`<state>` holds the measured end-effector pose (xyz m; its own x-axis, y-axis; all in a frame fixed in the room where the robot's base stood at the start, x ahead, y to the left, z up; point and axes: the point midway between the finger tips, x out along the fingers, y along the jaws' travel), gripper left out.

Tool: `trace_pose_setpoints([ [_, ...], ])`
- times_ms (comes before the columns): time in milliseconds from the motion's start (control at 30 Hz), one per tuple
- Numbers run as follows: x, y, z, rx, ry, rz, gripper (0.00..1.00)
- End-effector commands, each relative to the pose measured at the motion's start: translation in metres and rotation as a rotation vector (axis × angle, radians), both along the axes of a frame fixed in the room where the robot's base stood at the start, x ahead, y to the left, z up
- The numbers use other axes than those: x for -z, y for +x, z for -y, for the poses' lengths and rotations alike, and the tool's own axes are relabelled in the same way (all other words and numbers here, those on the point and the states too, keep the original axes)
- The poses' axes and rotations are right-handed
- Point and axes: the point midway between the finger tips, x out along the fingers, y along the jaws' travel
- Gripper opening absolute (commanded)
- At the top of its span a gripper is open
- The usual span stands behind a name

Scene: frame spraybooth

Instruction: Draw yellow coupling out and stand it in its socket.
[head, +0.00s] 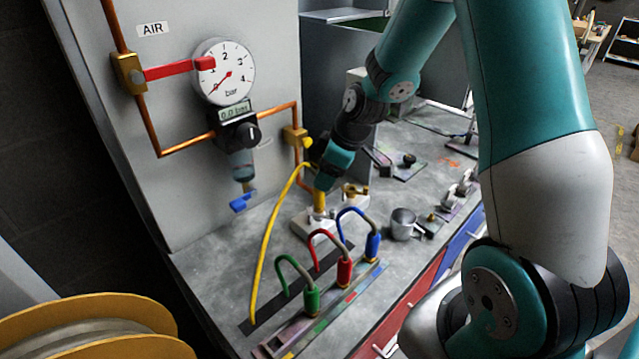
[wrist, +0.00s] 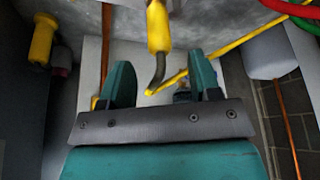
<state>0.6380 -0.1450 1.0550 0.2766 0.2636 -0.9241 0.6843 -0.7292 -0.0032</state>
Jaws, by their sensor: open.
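The yellow coupling (head: 319,200) stands upright at a pale block (head: 314,225) on the bench, just below my gripper (head: 325,181). In the wrist view the yellow coupling (wrist: 158,28) shows at the top centre, its bent grey tail reaching down between the two fingers of my gripper (wrist: 162,82). The fingers are open, apart from the tail on both sides. A yellow hose (head: 265,240) arches from the bench up to the gripper area. A rack (head: 325,316) holds green (head: 312,299), red (head: 344,272) and blue (head: 373,245) couplings. The rack's near end has a yellow mark (head: 288,355).
A metal cup (head: 403,224) stands right of the rack. Brass fittings (head: 355,194) sit close to my gripper. A reel (head: 90,335) fills the lower left.

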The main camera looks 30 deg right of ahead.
Motion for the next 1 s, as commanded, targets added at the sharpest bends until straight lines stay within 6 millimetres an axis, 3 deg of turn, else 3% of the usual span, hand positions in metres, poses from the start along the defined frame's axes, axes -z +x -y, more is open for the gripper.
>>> trace_pose_setpoints([
  [100, 0.019, 0.005, -0.007, -0.002, 0.001, -0.004, 0.57],
  [300, 0.039, 0.012, -0.012, 0.000, 0.001, -0.001, 0.57],
  [667, 0.045, 0.014, -0.013, 0.000, 0.000, 0.001, 0.57],
  [933, 0.044, 0.014, -0.013, 0.001, 0.000, 0.001, 0.01],
  [967, 0.045, 0.014, -0.013, 0.001, 0.000, 0.001, 0.01],
  [1000, 0.045, 0.014, -0.013, 0.001, 0.000, 0.001, 0.18],
])
